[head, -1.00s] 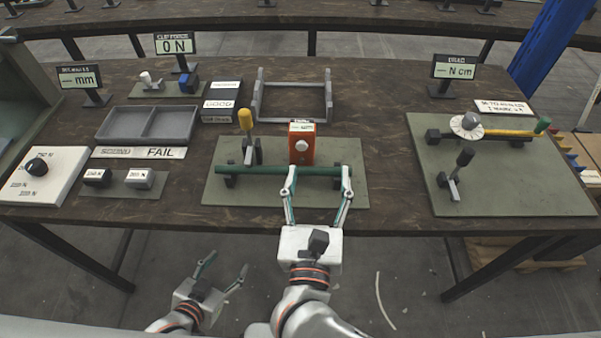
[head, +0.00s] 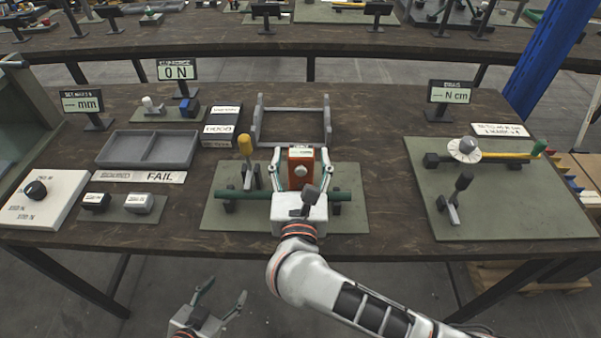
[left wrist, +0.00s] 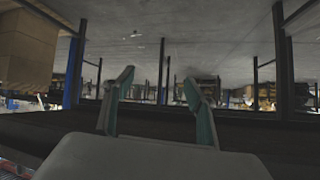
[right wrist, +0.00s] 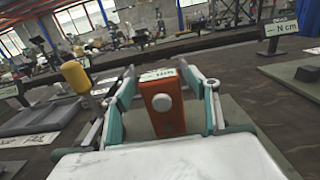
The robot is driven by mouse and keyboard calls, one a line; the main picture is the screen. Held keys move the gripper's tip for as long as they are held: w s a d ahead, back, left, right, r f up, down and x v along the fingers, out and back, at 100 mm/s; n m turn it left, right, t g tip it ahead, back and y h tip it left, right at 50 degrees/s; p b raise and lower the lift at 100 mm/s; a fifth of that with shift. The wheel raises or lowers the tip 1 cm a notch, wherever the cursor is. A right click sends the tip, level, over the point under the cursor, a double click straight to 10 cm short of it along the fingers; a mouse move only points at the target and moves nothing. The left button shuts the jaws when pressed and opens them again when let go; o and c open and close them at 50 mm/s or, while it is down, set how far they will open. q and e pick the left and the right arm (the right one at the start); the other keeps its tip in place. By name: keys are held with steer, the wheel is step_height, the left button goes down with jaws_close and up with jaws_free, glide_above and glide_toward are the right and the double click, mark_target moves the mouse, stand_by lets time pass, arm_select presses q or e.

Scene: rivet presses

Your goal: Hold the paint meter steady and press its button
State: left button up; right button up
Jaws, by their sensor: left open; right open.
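The paint meter (head: 300,164) is an orange upright box with a small display on top and a round pale button on its front. It stands on the middle green mat (head: 345,217), behind a green bar (head: 343,196). My right gripper (head: 302,160) is open, with one finger on each side of the meter. In the right wrist view the meter (right wrist: 164,115) and its button (right wrist: 162,102) show between the fingers; whether they touch its sides I cannot tell. My left gripper (head: 222,289) is open and empty, low in front of the table. The left wrist view shows its fingers (left wrist: 160,105).
A yellow-topped lever (head: 246,150) stands left of the meter, close to my right gripper. A grey frame (head: 327,125) is behind it. Grey trays (head: 148,149) lie to the left. Another green mat (head: 500,200) with a dial lies to the right.

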steer(key=shift+w, duration=0.6)
steer(key=c, duration=1.3)
arm_select(q)
jaws_close()
